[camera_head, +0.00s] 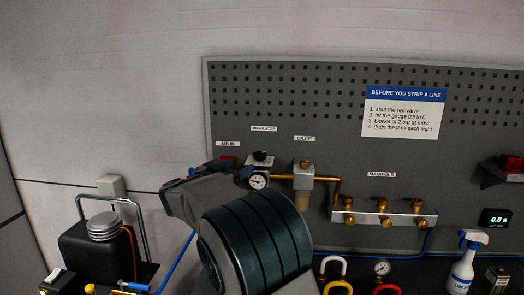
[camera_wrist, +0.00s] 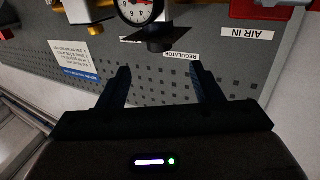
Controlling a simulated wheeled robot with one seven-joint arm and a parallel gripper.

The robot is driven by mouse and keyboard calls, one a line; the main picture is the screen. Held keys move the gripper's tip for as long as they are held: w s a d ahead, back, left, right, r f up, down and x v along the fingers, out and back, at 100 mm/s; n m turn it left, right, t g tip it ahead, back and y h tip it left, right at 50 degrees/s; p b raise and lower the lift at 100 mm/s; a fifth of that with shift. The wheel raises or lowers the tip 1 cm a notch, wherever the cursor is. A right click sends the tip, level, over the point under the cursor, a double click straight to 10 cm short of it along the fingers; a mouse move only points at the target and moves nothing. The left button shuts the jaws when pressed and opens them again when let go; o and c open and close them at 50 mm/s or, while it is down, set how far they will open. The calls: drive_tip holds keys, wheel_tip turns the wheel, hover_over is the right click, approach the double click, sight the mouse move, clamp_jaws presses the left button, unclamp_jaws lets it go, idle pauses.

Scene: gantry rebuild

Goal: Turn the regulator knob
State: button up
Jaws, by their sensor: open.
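The regulator knob (camera_head: 260,158) is a black cap above the round white gauge (camera_head: 258,181), under the REGULATOR label, in the head view. In the wrist view the picture is upside down, and the dark knob (camera_wrist: 170,43) shows at top centre below the gauge (camera_wrist: 140,8). My gripper (camera_wrist: 160,67) is open and empty there, its two dark fingers apart and pointing toward the knob. The knob lies beyond the fingertips, roughly in line with the gap, and does not look touched. In the head view my arm covers the regulator's lower left and the fingers are hard to make out.
A red AIR IN valve (camera_wrist: 262,9) sits beside the regulator. The oiler (camera_head: 303,172) stands close on its other side, joined by brass pipe. The brass manifold (camera_head: 383,218) is farther right. The grey pegboard (camera_head: 330,100) is just behind.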

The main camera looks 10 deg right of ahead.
sight(263, 154)
drive_tip(key=p+x, duration=0.4)
drive_tip(key=x, duration=0.9)
drive_tip(key=shift+w+d, duration=0.2)
drive_tip(key=shift+d, duration=0.05)
drive_tip(key=c, duration=1)
